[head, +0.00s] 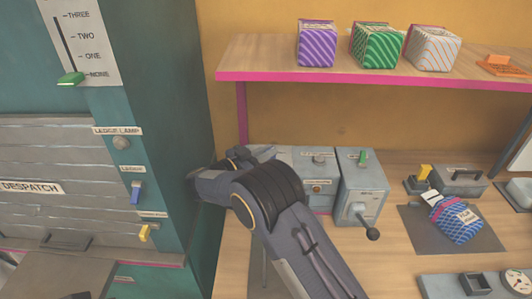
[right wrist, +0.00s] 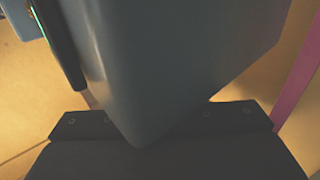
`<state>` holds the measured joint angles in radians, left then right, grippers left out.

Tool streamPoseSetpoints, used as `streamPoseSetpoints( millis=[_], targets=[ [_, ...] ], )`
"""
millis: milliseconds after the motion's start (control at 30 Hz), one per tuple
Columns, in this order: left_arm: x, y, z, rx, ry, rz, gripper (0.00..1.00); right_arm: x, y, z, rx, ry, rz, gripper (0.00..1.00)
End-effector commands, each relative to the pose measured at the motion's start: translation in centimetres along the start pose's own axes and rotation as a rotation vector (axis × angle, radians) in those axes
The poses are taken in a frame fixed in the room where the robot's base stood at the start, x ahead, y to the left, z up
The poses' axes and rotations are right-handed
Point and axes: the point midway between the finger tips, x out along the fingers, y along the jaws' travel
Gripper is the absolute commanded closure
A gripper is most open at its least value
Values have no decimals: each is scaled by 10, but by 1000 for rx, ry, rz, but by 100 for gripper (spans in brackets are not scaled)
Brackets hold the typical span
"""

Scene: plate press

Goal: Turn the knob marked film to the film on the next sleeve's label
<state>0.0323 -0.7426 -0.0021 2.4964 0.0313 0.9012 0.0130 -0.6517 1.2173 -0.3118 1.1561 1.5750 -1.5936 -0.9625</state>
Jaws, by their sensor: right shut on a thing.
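My right gripper (head: 262,153) is at the left end of the row of grey boxes, mostly hidden behind my own forearm. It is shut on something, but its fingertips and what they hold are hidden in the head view. In the right wrist view a large smooth grey shape (right wrist: 190,60) fills the middle, very close. I cannot make out the knob marked film in either view. A blue patterned sleeve (head: 450,222) with a pale label (head: 467,216) lies on a dark mat (head: 415,238) at the right; its print is too small to read surely.
Another box (head: 350,195) has a green lever and a side crank (head: 372,234). Striped packages (head: 377,45) stand on the shelf above. A teal despatch cabinet (head: 170,90) stands close at left.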

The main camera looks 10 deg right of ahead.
Motion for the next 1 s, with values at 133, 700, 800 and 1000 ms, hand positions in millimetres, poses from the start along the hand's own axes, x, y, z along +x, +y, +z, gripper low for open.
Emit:
streamPoseSetpoints(
  millis=[133,700,800,1000],
  targets=[
    [0,0,0,0,0,0,64,0,0,0,0,2,13,100],
    [0,0,0,0,0,0,64,0,0,-1,1,2,12,66],
    [0,0,0,0,0,0,64,0,0,-1,1,2,12,66],
    [3,-1,2,0,0,0,64,0,0,-6,3,2,12,66]
  ],
)
